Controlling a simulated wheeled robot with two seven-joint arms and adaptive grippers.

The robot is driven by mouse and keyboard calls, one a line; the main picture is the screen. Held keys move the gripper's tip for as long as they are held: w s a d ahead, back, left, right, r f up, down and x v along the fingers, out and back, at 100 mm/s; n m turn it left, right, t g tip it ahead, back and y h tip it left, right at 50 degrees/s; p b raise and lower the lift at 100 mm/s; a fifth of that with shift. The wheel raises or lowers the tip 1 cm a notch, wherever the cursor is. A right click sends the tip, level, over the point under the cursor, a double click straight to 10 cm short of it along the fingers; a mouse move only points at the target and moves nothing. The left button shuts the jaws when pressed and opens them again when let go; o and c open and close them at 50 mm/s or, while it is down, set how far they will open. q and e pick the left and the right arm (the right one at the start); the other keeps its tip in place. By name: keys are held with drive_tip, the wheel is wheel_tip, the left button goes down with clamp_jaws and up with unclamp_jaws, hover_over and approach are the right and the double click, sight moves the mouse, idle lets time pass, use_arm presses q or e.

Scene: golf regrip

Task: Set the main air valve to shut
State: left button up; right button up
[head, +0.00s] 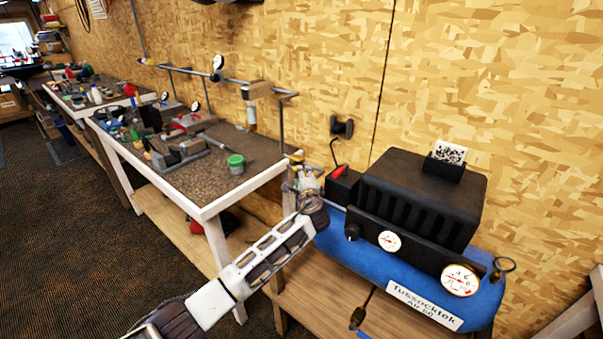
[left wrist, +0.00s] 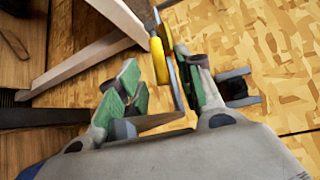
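A blue air compressor (head: 345,245) with a black housing stands on a wooden shelf at the right. My left gripper (head: 308,180) is at its left end, beside the wall pipe and the end of the workbench. In the left wrist view my left gripper (left wrist: 165,88) is open, its green-padded fingers spread. A yellow lever-like part (left wrist: 160,60), perhaps the valve handle, shows between and beyond the fingertips. It looks close to the right finger, but I cannot tell whether they touch. In the head view the gripper largely hides this spot. The right gripper is not in view.
A workbench (head: 205,208) with tools and a green tin (head: 236,164) stands to the left. The compressor has two gauges (head: 460,280), a black knob (head: 352,232) and a red switch (head: 338,171). A chipboard wall (head: 330,70) closes the back. The floor at left is clear.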

use_arm(q)
drive_tip(key=shift+x, duration=2.3)
clamp_jaws()
